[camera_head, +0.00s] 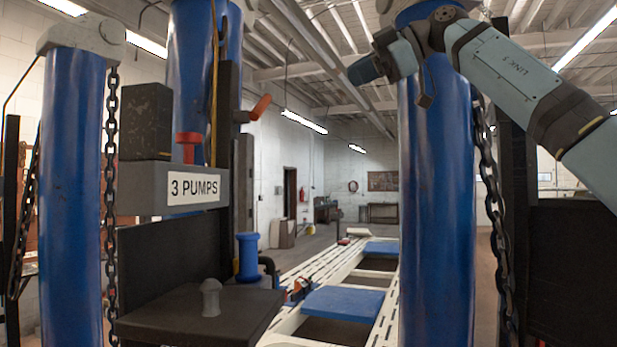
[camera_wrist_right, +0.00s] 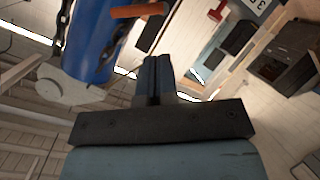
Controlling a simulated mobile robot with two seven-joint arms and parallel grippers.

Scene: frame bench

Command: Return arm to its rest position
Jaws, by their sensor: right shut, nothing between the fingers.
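My right arm comes in from the right of the head view, raised in front of a thick blue column (camera_head: 437,200). My right gripper (camera_head: 362,70) is at its end, high up and pointing left, with open air around it. In the right wrist view its two dark fingers (camera_wrist_right: 153,75) are together with nothing between them. My left arm and gripper are not in view.
Left stand: a grey beam labelled "3 PUMPS" (camera_head: 194,188), a red knob (camera_head: 188,140), an orange handle (camera_head: 261,107) and a black block (camera_head: 145,121). Chains (camera_head: 491,190) hang by the columns. A cream frame with blue pads (camera_head: 341,303) runs back between them.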

